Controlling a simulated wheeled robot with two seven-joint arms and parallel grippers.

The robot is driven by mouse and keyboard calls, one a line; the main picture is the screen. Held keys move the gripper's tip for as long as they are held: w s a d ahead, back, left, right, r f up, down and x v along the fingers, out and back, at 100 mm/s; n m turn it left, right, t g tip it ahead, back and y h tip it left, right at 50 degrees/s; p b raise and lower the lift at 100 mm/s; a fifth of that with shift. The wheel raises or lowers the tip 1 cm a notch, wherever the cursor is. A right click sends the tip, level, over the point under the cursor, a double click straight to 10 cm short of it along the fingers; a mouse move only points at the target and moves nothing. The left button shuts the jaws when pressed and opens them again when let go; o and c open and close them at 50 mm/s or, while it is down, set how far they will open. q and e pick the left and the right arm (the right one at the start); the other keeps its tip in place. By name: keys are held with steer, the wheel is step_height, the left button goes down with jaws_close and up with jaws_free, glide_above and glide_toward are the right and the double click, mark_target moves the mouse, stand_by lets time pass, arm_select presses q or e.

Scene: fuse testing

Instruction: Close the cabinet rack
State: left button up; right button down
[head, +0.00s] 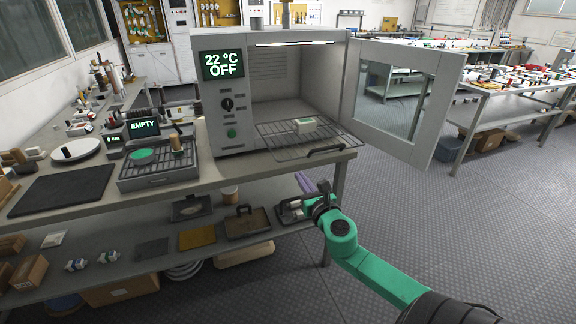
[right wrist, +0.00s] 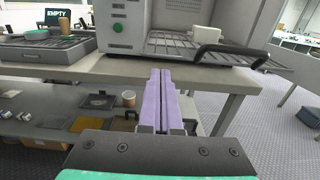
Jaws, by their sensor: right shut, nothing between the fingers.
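The cabinet (head: 225,110) is a grey oven-like box on the workbench, its display reading 22 °C OFF. Its windowed door (head: 398,95) stands wide open to the right. The wire rack (head: 283,140) is pulled out of the chamber past the front, with a dark handle (head: 326,152) at its front edge; the handle also shows in the right wrist view (right wrist: 232,52). My left gripper is not seen.
A tray unit (head: 158,172) with an EMPTY display stands left of the cabinet. A dark mat (head: 62,188) lies at the bench's left. The lower shelf (head: 215,237) holds several trays and boxes. The floor right of the bench is clear.

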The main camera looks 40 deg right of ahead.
mark_target(288, 160)
steer(key=x, duration=0.7)
steer(key=shift+w+d, duration=0.1)
steer(key=shift+w, duration=0.2)
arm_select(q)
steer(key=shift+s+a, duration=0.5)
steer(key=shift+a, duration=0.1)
arm_select(e)
steer(key=shift+w, duration=0.1)
